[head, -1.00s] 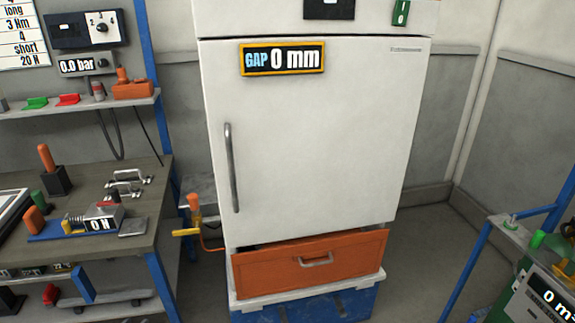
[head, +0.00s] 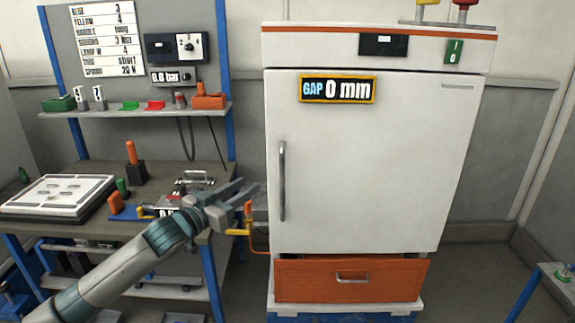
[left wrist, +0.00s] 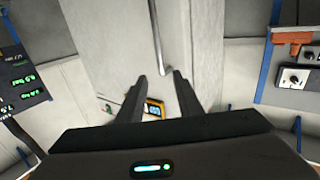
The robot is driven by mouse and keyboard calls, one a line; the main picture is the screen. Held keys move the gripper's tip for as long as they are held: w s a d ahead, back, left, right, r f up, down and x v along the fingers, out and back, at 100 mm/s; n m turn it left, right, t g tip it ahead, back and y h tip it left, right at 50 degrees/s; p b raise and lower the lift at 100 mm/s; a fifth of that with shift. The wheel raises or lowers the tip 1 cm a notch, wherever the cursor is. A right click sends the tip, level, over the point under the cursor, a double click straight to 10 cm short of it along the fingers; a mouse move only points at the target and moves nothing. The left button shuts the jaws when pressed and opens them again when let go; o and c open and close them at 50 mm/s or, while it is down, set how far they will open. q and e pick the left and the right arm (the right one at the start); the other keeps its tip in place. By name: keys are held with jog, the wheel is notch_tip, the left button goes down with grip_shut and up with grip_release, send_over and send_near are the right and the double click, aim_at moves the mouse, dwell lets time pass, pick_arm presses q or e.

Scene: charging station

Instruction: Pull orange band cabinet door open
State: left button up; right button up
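The white cabinet with an orange band (head: 372,32) along its top stands right of centre in the head view. Its door (head: 375,165) is closed, and the sign on it reads GAP 0 mm (head: 338,89). A vertical metal handle (head: 282,180) runs along the door's left edge; it also shows in the left wrist view (left wrist: 157,40). My left gripper (head: 249,188) is left of the handle in the head view. In the left wrist view its fingers (left wrist: 160,76) are apart and empty, and the handle is beyond them, not between them. My right gripper is not in view.
An orange drawer (head: 350,280) with a handle sits under the door. A workbench (head: 185,225) with tools and a white tray (head: 60,194) stands at the left. A yellow-orange valve (head: 240,231) is close below my left gripper. The floor at the right is mostly clear.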

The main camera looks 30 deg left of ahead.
pick_arm(q)
jog(key=shift+w, duration=0.15)
jog(key=w+p, duration=0.6)
jog(key=w, duration=1.1)
jog(key=shift+d, duration=0.35)
